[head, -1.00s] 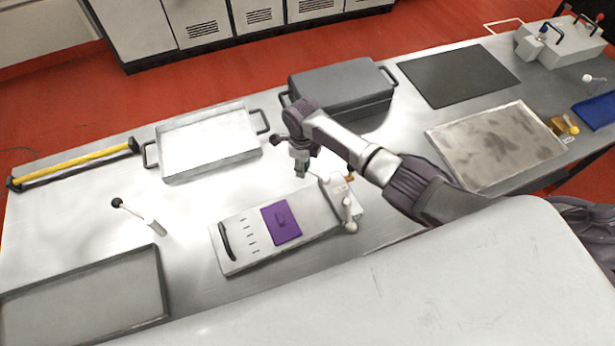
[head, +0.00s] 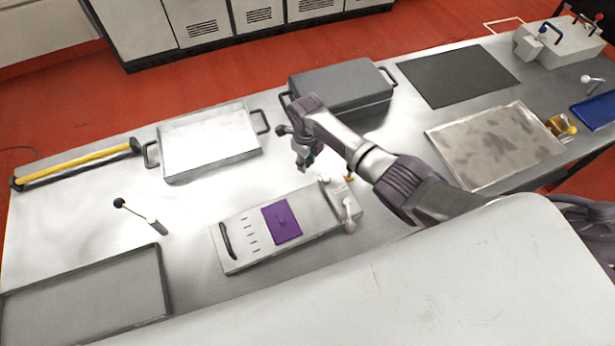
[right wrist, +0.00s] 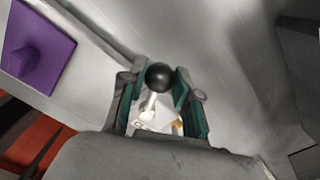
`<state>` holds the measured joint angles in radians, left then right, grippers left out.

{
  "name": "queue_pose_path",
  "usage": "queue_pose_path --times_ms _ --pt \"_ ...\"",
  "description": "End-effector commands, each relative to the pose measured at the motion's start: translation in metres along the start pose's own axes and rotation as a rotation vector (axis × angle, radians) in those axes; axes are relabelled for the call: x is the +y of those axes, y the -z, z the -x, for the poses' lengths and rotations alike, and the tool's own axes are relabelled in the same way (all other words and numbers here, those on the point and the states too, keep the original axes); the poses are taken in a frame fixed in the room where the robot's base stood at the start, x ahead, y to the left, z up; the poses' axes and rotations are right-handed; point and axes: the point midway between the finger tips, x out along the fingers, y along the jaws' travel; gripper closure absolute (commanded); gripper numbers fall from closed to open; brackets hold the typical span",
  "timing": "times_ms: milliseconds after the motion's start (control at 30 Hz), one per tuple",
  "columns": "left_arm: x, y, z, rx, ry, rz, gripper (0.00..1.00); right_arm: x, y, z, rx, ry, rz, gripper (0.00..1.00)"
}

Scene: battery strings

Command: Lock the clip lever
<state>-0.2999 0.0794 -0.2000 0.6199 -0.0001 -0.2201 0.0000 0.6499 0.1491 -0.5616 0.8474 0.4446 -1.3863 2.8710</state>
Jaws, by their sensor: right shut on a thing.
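The clip lever is a short white shaft with a black ball knob (right wrist: 160,76). It rises from a white clip base (right wrist: 155,124), which shows in the head view (head: 334,183) at the right end of a grey box (head: 240,245) with a purple plate (head: 281,221). My right gripper (head: 306,165) is at the lever, behind the box's right end. In the right wrist view its green-padded fingers (right wrist: 158,90) are shut on the lever at its knob. In the head view the gripper hides the knob. My left gripper is not in view.
A white lever-like part (head: 349,215) stands at the box's right end. A shallow tray (head: 166,176) and a lidded grey case (head: 340,78) stand behind. A separate black-knobbed lever (head: 140,218) is to the left. Bare table lies between that lever and the box.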

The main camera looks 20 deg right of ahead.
Motion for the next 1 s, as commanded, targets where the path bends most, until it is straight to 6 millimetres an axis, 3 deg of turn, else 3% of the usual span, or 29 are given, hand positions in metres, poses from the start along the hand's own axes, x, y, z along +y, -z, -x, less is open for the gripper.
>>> queue_pose_path --times_ms 333,1000 --pt "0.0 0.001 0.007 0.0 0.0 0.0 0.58 -0.012 0.0 0.001 -0.002 0.0 -0.164 1.0" --pt "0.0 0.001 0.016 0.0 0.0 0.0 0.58 -0.018 0.001 0.003 -0.005 0.001 -0.245 1.0"
